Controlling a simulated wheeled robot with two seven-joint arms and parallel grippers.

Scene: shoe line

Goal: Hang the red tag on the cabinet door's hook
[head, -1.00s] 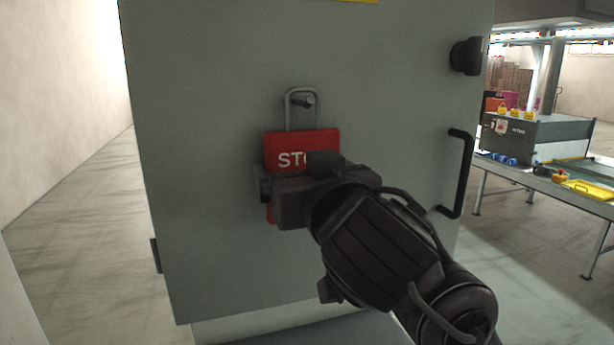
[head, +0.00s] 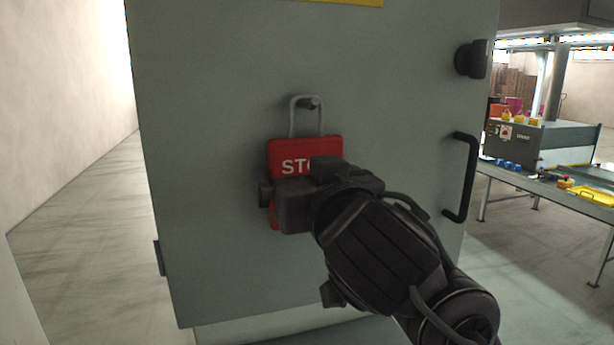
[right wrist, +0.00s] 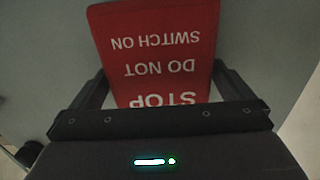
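The red tag (head: 280,151), with white STOP lettering, hangs flat against the grey cabinet door (head: 220,80). Its grey wire loop (head: 292,120) is around the door's hook (head: 310,103), and the hook sits at the top of the loop. My right gripper (head: 268,195) is in front of the tag's lower part and hides some of it. In the right wrist view the tag (right wrist: 158,45) appears upside down between the two fingers, which stand wide at its side edges and look open. Any small gap there is hard to make out. My left gripper is not in view.
A black door handle (head: 468,178) and a black knob (head: 472,59) stick out on the door's right side. To the right is a bench (head: 530,183) with a grey machine and yellow and blue items. Bare floor lies left of the cabinet.

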